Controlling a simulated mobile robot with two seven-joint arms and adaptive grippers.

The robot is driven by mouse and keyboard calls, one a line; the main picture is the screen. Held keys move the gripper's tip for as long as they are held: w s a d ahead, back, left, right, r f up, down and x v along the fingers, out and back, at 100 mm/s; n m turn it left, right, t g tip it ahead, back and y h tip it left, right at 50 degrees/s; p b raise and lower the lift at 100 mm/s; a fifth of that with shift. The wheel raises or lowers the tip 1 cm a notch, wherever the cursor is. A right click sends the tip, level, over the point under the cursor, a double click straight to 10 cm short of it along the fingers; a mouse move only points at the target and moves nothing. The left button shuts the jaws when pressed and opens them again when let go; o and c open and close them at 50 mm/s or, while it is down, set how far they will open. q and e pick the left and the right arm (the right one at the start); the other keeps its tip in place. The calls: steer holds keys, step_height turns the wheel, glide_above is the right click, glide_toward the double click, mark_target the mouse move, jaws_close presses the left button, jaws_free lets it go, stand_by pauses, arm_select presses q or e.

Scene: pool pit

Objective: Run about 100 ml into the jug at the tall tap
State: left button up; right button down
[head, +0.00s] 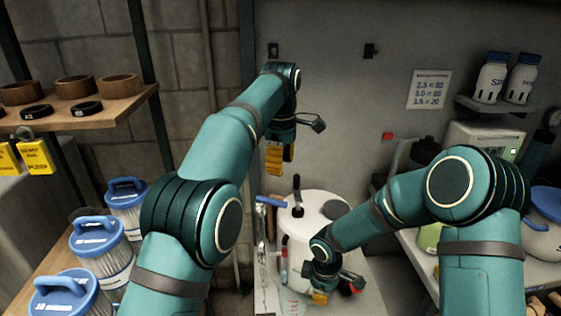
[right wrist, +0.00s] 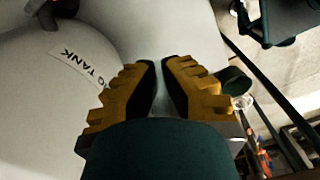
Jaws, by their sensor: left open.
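A clear vessel with red marks (head: 293,307), which looks like the jug, stands low in the head view by the white tank (head: 297,258); its lower part is cut off. A thin metal pipe (head: 262,245) with a blue T-handle (head: 270,202), perhaps the tall tap, stands at the tank's left side. My left gripper (head: 274,170) is open and empty, above and behind the tank. My right gripper (head: 319,298) is low in front of the tank, close right of the vessel. In the right wrist view its yellow fingers (right wrist: 161,66) have a narrow gap; whether they hold something is unclear.
A black lever (head: 297,190) stands on the tank's lid. The tank's label (right wrist: 78,66) shows in the right wrist view. Blue-lidded filter cartridges (head: 103,245) stand at left, below a wooden shelf (head: 130,103). White bottles (head: 490,80) stand on a wall shelf at right.

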stand_by(0.3)
steer(key=a, duration=0.2)
steer(key=w+a, duration=0.1)
steer(key=a, duration=0.4)
steer(key=shift+w+a, duration=0.3)
steer(key=shift+a, duration=0.1)
stand_by(1.7)
steer(key=d, duration=0.2)
steer(key=s+d, duration=0.1)
steer(key=d, duration=0.5)
steer(key=shift+s, duration=0.3)
steer(key=shift+a, duration=0.1)
